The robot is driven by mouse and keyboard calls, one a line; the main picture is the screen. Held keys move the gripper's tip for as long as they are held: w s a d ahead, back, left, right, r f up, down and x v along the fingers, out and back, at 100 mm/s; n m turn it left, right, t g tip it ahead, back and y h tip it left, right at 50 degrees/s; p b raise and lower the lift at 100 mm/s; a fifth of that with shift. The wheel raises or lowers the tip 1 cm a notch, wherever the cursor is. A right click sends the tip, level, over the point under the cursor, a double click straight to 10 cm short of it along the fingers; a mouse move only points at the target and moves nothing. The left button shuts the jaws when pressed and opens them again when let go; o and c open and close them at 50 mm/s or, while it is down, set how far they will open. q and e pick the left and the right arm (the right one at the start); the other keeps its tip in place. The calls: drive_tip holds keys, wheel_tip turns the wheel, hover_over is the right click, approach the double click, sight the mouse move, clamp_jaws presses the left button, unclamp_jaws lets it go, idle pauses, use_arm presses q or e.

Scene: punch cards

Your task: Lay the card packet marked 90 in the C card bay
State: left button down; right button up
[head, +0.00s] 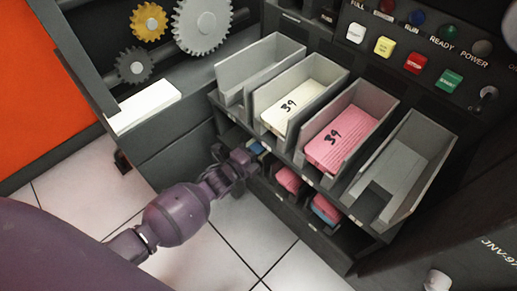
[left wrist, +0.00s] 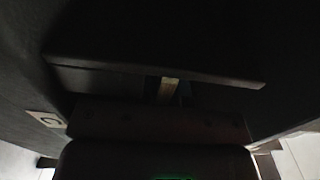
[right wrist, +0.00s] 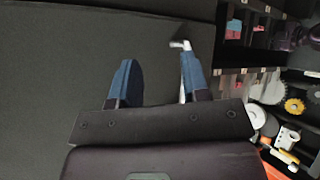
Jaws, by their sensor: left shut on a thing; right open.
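My left gripper (head: 247,158) reaches into the low row of bays under the upper trays, at its left end. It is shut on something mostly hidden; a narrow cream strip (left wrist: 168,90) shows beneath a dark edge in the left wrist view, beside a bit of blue. I cannot tell whether this is the packet marked 90; no 90 is readable. A plate lettered C (left wrist: 47,119) shows at the left of that view. My right gripper (right wrist: 156,82) is open and empty in front of a dark panel, outside the head view.
A cream packet marked 39 (head: 291,105) and a pink packet marked 39 (head: 335,138) lie in the middle upper trays. The outer trays (head: 232,84) (head: 418,165) look empty. Pink packets (head: 288,179) (head: 326,208) sit in low bays. A switch panel stands behind.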

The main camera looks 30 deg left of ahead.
use_arm(q)
drive_tip(key=shift+f, duration=0.15)
idle(0.5)
drive_tip(key=c, duration=1.1)
unclamp_jaws()
drive_tip(key=shift+s, duration=0.1)
drive_tip(key=shift+s+a, duration=0.15)
drive_tip(key=shift+s, duration=0.1)
drive_tip(key=p+v, duration=0.2)
drive_tip(key=v, duration=0.8)
use_arm(e)
drive_tip(key=shift+s+d+g, duration=0.1)
drive_tip(key=shift+s+g, duration=0.1)
drive_tip(key=shift+g, duration=0.1)
